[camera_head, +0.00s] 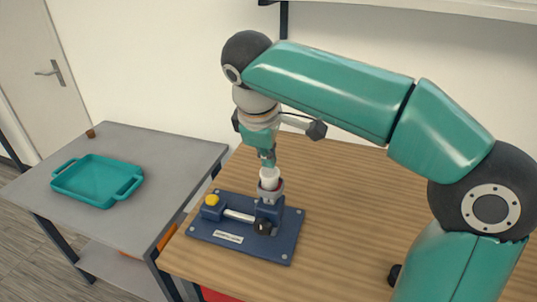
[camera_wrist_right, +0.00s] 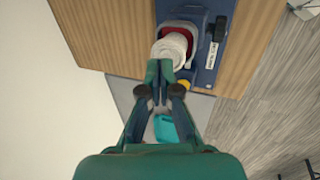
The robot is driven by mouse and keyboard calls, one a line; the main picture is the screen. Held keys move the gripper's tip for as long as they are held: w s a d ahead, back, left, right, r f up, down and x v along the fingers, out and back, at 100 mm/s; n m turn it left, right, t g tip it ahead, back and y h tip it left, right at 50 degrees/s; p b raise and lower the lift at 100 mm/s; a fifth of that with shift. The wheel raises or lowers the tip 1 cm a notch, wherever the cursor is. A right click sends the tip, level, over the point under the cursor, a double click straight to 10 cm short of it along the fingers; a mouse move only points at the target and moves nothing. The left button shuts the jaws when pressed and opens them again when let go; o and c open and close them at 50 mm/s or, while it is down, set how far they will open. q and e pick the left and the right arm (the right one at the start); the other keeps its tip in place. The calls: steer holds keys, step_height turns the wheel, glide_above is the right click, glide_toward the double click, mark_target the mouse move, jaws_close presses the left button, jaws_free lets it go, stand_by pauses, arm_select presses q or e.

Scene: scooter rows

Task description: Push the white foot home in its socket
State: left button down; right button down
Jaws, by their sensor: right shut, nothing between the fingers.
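The white foot (camera_head: 269,178) stands upright in the mouth of a socket (camera_head: 270,193) on a blue fixture (camera_head: 248,241). My right gripper (camera_head: 267,161) is shut and empty, pointing down just above the foot's top; I cannot tell whether its tips touch it. In the right wrist view the white foot (camera_wrist_right: 170,47) sits inside the red-lined socket rim (camera_wrist_right: 188,27), and the shut fingertips (camera_wrist_right: 160,68) are at its near edge. How deep the foot sits is hidden. My left gripper is in neither view.
The fixture has a yellow knob (camera_head: 211,200), a metal rod and a black knob (camera_head: 263,227). A teal tray (camera_head: 98,181) lies on the grey table (camera_head: 160,160) at left. The wooden table (camera_head: 340,215) is mostly clear right of the fixture.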

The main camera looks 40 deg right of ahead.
steer(key=shift+f+b, duration=0.9)
steer(key=shift+f, duration=0.45)
steer(key=shift+r, duration=0.15)
step_height(320, 180, up, 7)
steer(key=p, duration=0.7)
stand_by(0.3)
